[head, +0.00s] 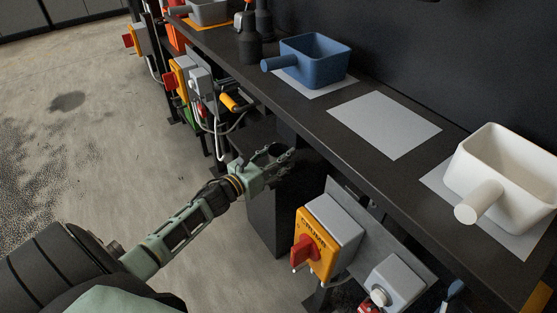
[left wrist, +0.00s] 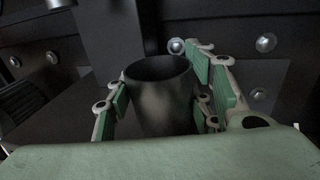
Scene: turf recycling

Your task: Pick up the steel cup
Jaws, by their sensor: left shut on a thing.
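The steel cup (left wrist: 160,98) is a dark, upright open-topped cylinder in the left wrist view. It stands between the green-padded fingers of my left gripper (left wrist: 160,112), which is shut on it. In the head view my left gripper (head: 281,160) is low in front of the long bench, beside a dark box-like stand (head: 268,215). The cup cannot be made out clearly there against the dark gripper and background. What lies directly under the cup is hidden. My right gripper is not in view.
The dark bench (head: 305,108) runs along the wall above my left gripper. It holds a blue bin (head: 318,62), a white bin (head: 505,170) and a bare grey sheet (head: 385,124). A yellow-and-grey switch box (head: 318,240) is close by at the right. Open floor (head: 110,130) lies left.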

